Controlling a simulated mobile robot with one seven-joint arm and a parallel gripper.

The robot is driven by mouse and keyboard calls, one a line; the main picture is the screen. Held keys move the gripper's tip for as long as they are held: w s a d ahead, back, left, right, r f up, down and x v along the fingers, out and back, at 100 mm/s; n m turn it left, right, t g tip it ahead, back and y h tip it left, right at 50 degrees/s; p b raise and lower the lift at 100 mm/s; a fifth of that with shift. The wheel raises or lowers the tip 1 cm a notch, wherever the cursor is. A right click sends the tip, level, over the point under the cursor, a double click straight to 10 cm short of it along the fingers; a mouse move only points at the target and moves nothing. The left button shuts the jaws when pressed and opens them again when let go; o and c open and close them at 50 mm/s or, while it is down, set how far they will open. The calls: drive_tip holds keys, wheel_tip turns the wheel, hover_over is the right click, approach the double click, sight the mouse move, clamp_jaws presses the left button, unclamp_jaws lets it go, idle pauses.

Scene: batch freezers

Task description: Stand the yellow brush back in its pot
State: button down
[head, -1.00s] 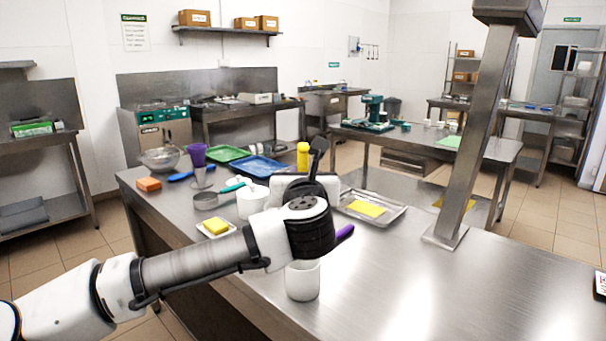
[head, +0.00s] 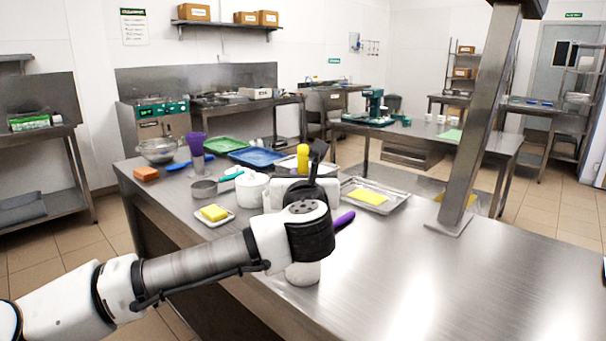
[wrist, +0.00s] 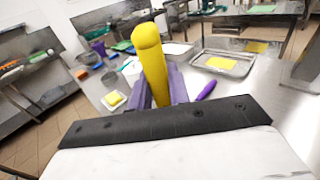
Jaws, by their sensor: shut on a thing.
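The yellow brush (wrist: 152,62) stands nearly upright between the two purple-grey fingers of my gripper (wrist: 158,84), which is shut on it. In the head view the brush's rounded yellow top (head: 303,156) shows above my gripper (head: 302,186). Its lower end is hidden in both views. A white pot (head: 303,273) stands on the steel table below my wrist, its rim hidden behind the wrist, so I cannot tell whether the brush is inside it.
A purple-handled tool (head: 343,219) lies close to the right. A metal tray (head: 396,203) with a yellow cloth lies behind.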

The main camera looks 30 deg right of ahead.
drive_tip(key=shift+f+b, duration=2.65)
drive_tip(key=shift+f, duration=1.15)
drive_tip(key=c, duration=1.2)
unclamp_jaws()
drive_tip(key=shift+c, duration=0.2)
drive_tip(key=b+v, duration=0.3)
drive_tip(key=v, duration=1)
drive_tip(key=shift+s+a, duration=0.15)
drive_tip(key=shift+s, duration=0.2)
